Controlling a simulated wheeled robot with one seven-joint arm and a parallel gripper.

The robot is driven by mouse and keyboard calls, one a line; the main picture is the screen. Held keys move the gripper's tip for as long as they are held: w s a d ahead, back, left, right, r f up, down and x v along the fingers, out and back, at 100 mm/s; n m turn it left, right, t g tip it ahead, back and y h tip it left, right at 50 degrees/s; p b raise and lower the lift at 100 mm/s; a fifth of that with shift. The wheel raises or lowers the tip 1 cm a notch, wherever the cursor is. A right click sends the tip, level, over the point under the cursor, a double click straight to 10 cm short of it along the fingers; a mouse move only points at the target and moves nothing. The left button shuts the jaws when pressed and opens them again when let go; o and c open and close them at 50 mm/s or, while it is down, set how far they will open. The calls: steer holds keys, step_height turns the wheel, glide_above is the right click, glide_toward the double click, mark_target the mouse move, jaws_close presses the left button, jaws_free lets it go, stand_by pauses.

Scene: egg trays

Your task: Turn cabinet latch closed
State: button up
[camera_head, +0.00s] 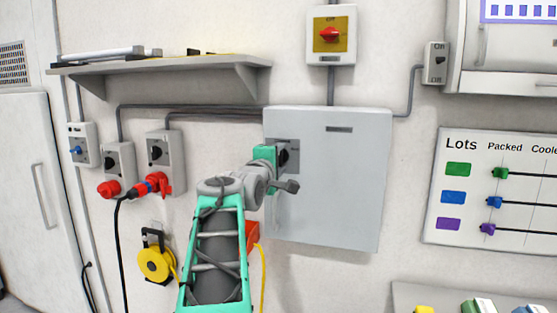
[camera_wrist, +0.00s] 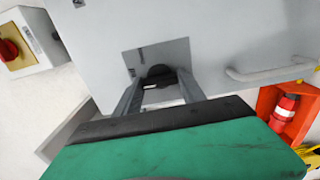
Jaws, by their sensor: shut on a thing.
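The grey cabinet (camera_head: 340,180) hangs on the wall with its door flat against it. The latch, a black knob (camera_wrist: 160,73) on a grey plate (camera_wrist: 176,50), is at the cabinet's left edge in the head view. My gripper (camera_wrist: 160,82) is at the latch, with one finger on each side of the knob and shut on it. In the head view my gripper (camera_head: 279,157) covers most of the knob, so its turn angle is hard to tell there.
A red rotary switch (camera_head: 330,34) is above the cabinet and a shelf (camera_head: 160,68) is at upper left. Switch boxes with red plugs (camera_head: 150,186) are left of my arm.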

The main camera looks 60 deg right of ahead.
steer(key=o, duration=1.4)
steer(key=shift+c, duration=0.2)
steer(key=s+a+b, duration=0.1)
steer(key=a+b, duration=0.1)
steer(key=a, duration=0.5)
steer(key=shift+a, duration=0.35)
steer(key=shift+s, duration=0.1)
